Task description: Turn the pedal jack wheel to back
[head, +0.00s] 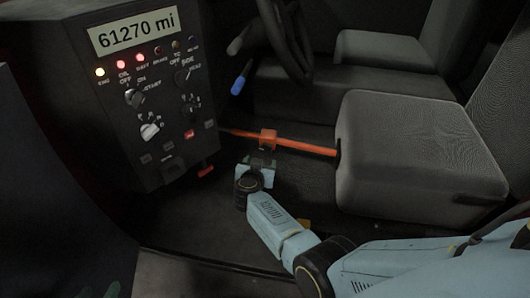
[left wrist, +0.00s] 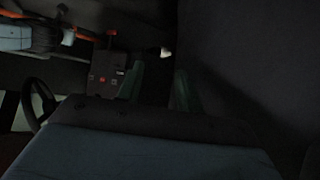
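The pedal jack is an orange bar (head: 305,147) running from the pedal area to the front of the near seat. An orange block (head: 267,135) sits on it; I cannot tell for sure whether this is its wheel. My right arm, pale blue, reaches in from the right, and its gripper (head: 261,160) is at the block from below. Its fingers are small and dark, so their grip is unclear. My left gripper (head: 98,291) shows only green fingertips at the bottom left. In the left wrist view its green fingers (left wrist: 157,88) are apart with nothing visible between them.
A dark control box (head: 150,110) with a mileage display, lamps and knobs stands at the left. The grey seat (head: 415,150) is at the right. A steering wheel (head: 285,40) is at the back. A blue-tipped lever (head: 238,86) hangs beside the box. Dark floor lies between box and seat.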

